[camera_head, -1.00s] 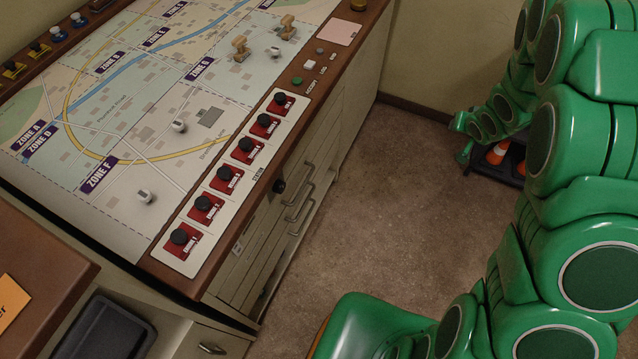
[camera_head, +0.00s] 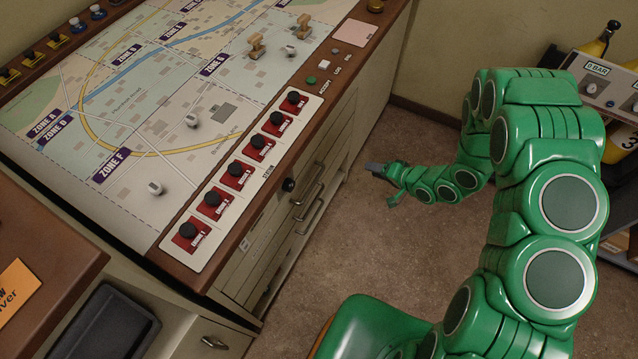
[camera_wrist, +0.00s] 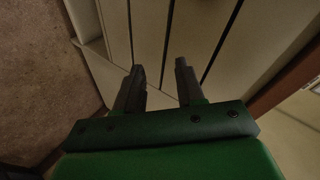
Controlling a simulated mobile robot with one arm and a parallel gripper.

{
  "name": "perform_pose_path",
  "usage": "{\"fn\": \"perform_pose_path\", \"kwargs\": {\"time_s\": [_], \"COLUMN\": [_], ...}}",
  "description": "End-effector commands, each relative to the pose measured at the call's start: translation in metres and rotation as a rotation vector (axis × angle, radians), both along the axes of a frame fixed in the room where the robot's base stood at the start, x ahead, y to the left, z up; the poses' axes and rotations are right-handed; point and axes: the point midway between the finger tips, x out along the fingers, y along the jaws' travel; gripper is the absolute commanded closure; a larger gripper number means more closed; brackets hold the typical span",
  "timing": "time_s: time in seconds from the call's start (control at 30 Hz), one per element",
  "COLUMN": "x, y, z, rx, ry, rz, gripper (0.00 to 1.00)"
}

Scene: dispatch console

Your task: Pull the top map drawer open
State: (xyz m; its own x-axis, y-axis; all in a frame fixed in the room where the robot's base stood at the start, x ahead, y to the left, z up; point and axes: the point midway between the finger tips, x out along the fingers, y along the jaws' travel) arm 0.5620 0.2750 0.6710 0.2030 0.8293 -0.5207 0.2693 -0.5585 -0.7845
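The map console's cream side (camera_head: 335,145) carries flat drawer fronts with several bar handles stacked one above another. The uppermost handle (camera_head: 311,179) sits just below the wooden rim. I see no drawer standing clearly out. My gripper (camera_head: 374,168) is to the right of the handles, apart from them, with its dark fingers pointing left toward the console. In the wrist view my gripper (camera_wrist: 160,68) shows two separated fingers with nothing between them. Cream fronts (camera_wrist: 150,30) with dark gaps lie ahead of it. No handle shows in the wrist view.
A wooden desk (camera_head: 45,240) stands at the lower left. A gauge panel (camera_head: 600,85) with yellow cylinders stands right. Carpet (camera_head: 400,245) is open between.

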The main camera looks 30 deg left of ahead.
Motion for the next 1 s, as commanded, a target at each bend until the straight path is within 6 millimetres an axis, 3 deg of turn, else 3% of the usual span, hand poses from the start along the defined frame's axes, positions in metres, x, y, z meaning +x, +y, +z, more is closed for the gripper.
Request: {"fn": "perform_pose_path", "kwargs": {"time_s": [0.2,0.43,0.77,1.0], "x": [-0.057,-0.101,-0.113,-0.114], "y": [0.037,0.061,0.074,0.095], "z": [-0.017,-0.018,-0.016,-0.021], "rx": [0.185,0.335,0.384,0.381], "ry": [0.161,0.296,0.339,0.338], "rz": [0.047,0.076,0.086,0.088], "gripper": [0.62,0.62,0.62,0.62]}}
